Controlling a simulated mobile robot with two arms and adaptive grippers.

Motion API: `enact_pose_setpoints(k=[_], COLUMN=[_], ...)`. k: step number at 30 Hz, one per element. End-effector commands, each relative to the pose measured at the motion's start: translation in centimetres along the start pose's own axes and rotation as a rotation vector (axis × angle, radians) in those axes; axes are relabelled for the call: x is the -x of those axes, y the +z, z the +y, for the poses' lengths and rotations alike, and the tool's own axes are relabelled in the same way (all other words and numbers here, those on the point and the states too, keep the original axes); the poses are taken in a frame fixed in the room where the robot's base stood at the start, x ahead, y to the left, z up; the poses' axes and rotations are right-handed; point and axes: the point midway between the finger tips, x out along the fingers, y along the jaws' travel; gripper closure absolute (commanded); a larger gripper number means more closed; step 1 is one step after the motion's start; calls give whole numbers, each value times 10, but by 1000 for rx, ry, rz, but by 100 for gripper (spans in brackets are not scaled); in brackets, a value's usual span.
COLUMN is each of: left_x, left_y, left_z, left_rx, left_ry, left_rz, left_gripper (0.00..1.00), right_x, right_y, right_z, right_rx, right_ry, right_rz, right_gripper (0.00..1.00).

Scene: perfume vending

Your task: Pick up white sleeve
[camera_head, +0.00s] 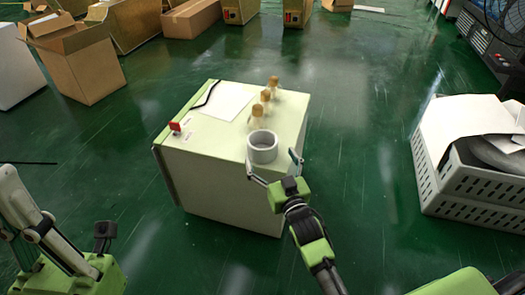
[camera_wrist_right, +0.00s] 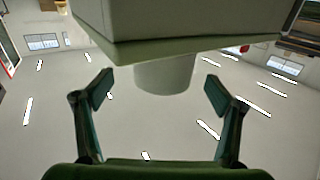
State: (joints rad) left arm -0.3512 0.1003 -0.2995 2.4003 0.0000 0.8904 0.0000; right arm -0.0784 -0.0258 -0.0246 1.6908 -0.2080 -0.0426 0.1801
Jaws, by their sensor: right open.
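The white sleeve (camera_head: 263,156) is a short, hollow white cylinder standing upright near the front right corner of the cabinet top. My right gripper (camera_head: 272,165) is open at the near side of the sleeve, with one finger toward its left and one toward its right. In the right wrist view the sleeve (camera_wrist_right: 165,76) appears inverted, centred between the two spread fingers (camera_wrist_right: 160,90). Clear gaps show on both sides, and nothing is gripped. My left gripper (camera_head: 22,215) is at the lower left edge, partly cut off, and its opening is unclear.
The sleeve stands on a pale green cabinet (camera_head: 228,135). A white sheet (camera_head: 222,101) and a red part (camera_head: 175,127) are to the left. A grey crate (camera_head: 470,185) stands at right, with open floor between.

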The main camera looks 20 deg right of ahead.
Motion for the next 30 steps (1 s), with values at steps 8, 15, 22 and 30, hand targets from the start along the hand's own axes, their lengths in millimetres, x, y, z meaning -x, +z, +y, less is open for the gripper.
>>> enact_pose_setpoints(k=[8,15,22,30], left_x=[14,25,23,22], left_y=[0,4,4,4], left_z=[0,0,0,0], left_rx=[1,0,0,0], left_ry=[0,4,7,7], left_rz=[12,18,20,21], left_gripper=[100,100,100,100], right_x=[-22,-52,-57,-57], right_y=[0,-2,-4,-4], right_z=[-3,-6,-6,-6], right_rx=[0,0,0,0], right_ry=[0,0,0,0], right_rz=[4,1,-1,-1], right_gripper=[14,14,14,55])
